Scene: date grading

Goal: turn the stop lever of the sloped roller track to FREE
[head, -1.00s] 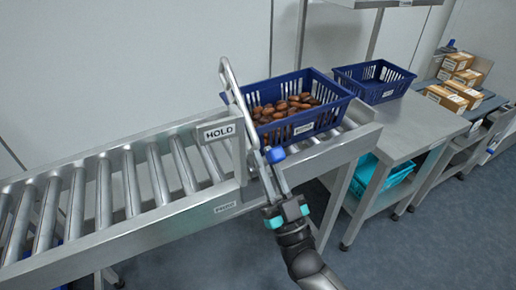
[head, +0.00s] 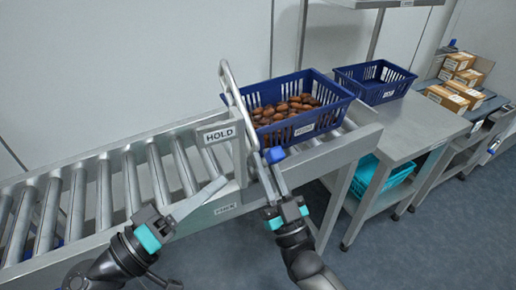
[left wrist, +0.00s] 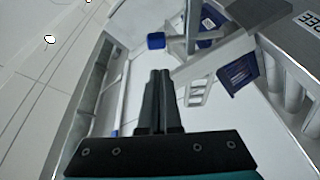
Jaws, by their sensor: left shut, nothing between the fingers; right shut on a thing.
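The stop lever's blue knob (head: 275,155) is at the near side rail of the sloped roller track (head: 110,240), beside a plate reading HOLD (head: 218,134). My right gripper (head: 267,167) is shut at the lever just below the knob; its fingers hide part of the grip. My left gripper (head: 223,182) is shut and empty, in front of the near rail and left of the lever. In the left wrist view its fingers (left wrist: 160,78) are together, and a blue knob (left wrist: 155,41) shows beyond them, apart from them.
A blue basket of dates (head: 335,116) sits on the track behind an upright metal hoop (head: 227,77). Another blue basket (head: 345,84) stands on the steel table (head: 425,118). A small label (head: 227,208) is on the near rail. Boxes stand far right. Floor in front is clear.

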